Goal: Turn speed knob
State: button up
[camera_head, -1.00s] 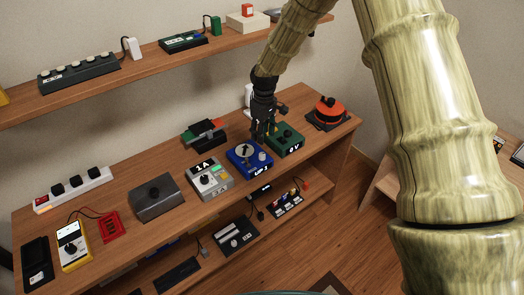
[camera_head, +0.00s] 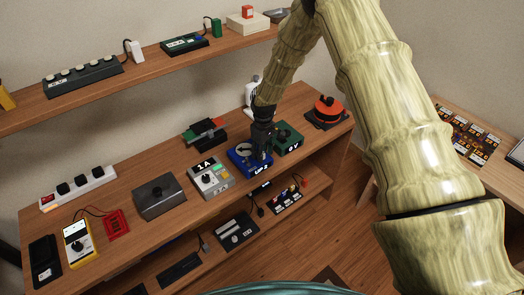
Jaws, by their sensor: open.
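My gripper (camera_head: 261,152) is black, open and points down at the right side of the blue box (camera_head: 240,164), which has a round dial on top. The gripper hides the blue box's small right-hand knob; I cannot tell whether the fingers touch it. The green box (camera_head: 284,148) with a dark knob and a "0V" label stands just right of the gripper. No label reading "speed" is legible, so I cannot tell which knob is the speed knob.
A grey "1A" box (camera_head: 206,188) with a dial stands left of the blue box, and a dark grey box (camera_head: 158,197) beyond it. A red round device (camera_head: 326,110) is at the right end. A shelf (camera_head: 150,75) runs above, behind the arm.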

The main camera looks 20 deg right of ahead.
jog(key=shift+f, duration=0.1)
jog(key=shift+c, duration=0.3)
grip_shut()
jog(key=shift+f+m+b, duration=0.15)
jog(key=shift+m+b, duration=0.45)
jog(key=shift+b, duration=0.15)
jog(key=shift+m, duration=0.5)
jog(key=shift+o, duration=0.3)
grip_release()
jog(key=shift+r, duration=0.2)
